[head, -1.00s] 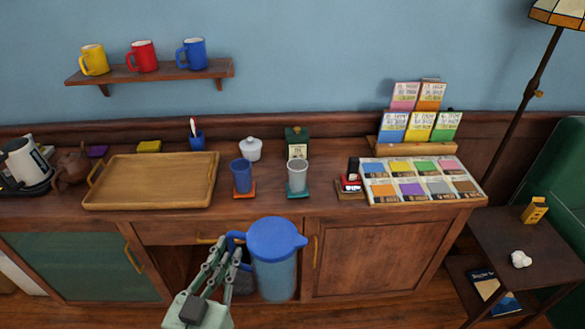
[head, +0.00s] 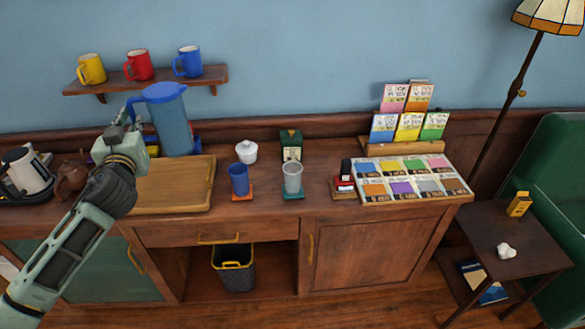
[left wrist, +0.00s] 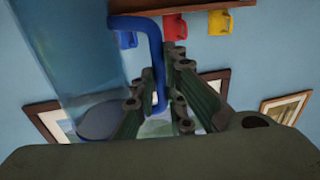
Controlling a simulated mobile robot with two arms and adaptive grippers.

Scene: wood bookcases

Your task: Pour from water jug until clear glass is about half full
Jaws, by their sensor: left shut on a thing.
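The water jug (head: 169,122), clear blue with a blue lid and handle, is upright in the air above the wooden tray in the head view. My left gripper (head: 130,128) is shut on its blue handle, which also shows between the fingers in the left wrist view (left wrist: 154,62). The clear glass (head: 292,177) stands on a teal coaster (head: 292,194) on the counter, to the right of and below the jug. I cannot make out any liquid in it. A blue cup (head: 239,178) stands on an orange coaster just left of it. My right gripper is not in view.
The wooden tray (head: 188,199) lies on the counter below the jug. A white lidded pot (head: 246,151) and a dark green box (head: 291,144) stand behind the cups. A mug shelf (head: 145,82) is on the wall close behind the jug. A stamp and card display are to the right.

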